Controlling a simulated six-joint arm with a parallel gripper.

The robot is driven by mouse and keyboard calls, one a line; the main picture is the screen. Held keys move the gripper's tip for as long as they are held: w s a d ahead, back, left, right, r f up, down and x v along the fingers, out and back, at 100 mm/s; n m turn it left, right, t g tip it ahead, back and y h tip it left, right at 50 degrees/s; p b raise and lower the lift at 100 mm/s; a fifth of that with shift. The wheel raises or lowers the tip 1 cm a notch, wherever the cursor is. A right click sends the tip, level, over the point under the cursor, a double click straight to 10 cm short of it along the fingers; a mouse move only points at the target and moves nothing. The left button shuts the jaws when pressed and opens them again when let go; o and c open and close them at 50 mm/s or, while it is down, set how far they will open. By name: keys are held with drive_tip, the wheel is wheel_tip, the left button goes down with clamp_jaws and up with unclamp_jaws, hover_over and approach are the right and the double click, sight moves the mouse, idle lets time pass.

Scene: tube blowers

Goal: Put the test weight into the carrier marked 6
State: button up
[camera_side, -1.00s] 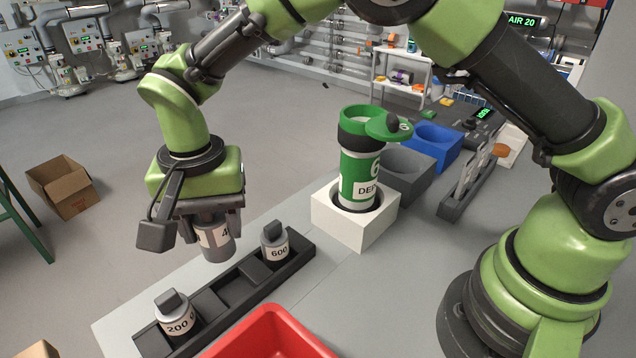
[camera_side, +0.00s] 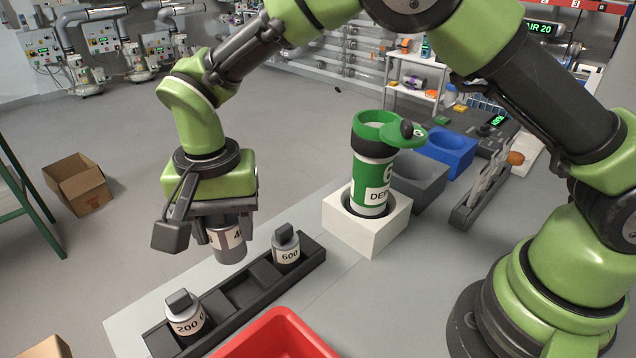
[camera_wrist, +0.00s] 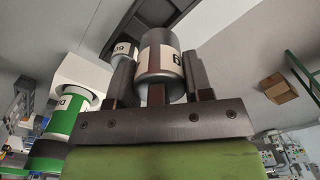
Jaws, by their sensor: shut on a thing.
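The test weight (camera_side: 229,243) is a grey cylinder with a white label, partly hidden; a 4 shows on it. My gripper (camera_side: 222,228) is shut on it and holds it upright above the dark rack. It also shows between my fingers in the wrist view (camera_wrist: 160,58). The carrier marked 6 (camera_side: 372,172) is green and white with an open top. Its green lid (camera_side: 408,133) is swung out to the right. The carrier stands in a white block (camera_side: 368,228), right of my gripper.
The dark rack (camera_side: 245,290) holds weights marked 200 (camera_side: 186,315) and 600 (camera_side: 286,247). A red bin (camera_side: 275,335) stands in front. Grey (camera_side: 418,180) and blue (camera_side: 448,150) holders stand behind the carrier. A slotted dark rack (camera_side: 470,205) lies to the right.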

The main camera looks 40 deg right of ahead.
drive_tip(key=s+d+r+m, duration=0.2)
drive_tip(key=d+r+m, duration=0.3)
drive_tip(key=d+r, duration=0.6)
drive_tip(key=s+d+r+m, duration=0.1)
drive_tip(key=d+r+m, duration=0.45)
drive_tip(key=d, duration=0.95)
drive_tip(key=shift+s+d+f+n, duration=0.15)
drive_tip(key=shift+f+n, duration=0.6)
drive_tip(key=shift+f, duration=0.8)
drive_tip(key=shift+f, duration=1.45)
